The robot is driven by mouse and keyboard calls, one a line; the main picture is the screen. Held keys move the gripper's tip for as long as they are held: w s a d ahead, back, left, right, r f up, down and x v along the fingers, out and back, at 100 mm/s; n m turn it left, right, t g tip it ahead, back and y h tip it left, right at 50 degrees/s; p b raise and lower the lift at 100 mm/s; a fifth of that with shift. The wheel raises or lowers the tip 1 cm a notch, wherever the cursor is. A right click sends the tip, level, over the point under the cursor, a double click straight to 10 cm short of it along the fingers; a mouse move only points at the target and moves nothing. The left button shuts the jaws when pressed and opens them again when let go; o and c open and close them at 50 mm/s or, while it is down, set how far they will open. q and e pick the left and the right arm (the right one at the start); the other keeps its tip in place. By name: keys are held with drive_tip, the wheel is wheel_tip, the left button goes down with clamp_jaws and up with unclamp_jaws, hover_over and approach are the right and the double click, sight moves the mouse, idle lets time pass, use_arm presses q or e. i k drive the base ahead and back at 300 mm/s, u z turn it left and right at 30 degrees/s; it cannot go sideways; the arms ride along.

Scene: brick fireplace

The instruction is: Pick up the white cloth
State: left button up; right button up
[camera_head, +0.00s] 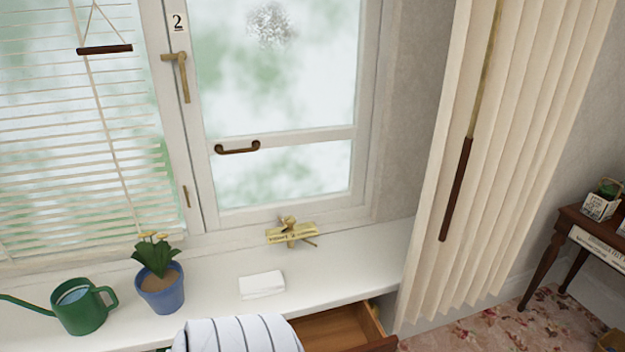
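A small folded white cloth (262,285) lies flat on the white window sill (335,275), right of the blue flower pot. A second cloth, white with dark stripes (240,335), is draped at the bottom edge of the view, in front of the sill. Its lower part is cut off. Neither my left nor my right gripper shows in the head view.
A green watering can (82,308) and a blue pot with yellow flowers (162,290) stand left of the white cloth. A brass piece (291,233) sits behind it. An open wooden drawer (345,328) juts out below. A cream curtain (480,190) hangs right.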

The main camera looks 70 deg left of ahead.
sight(264, 284)
drive_tip(key=u, duration=0.05)
drive_tip(key=i, duration=1.35)
drive_tip(key=u, duration=2.3)
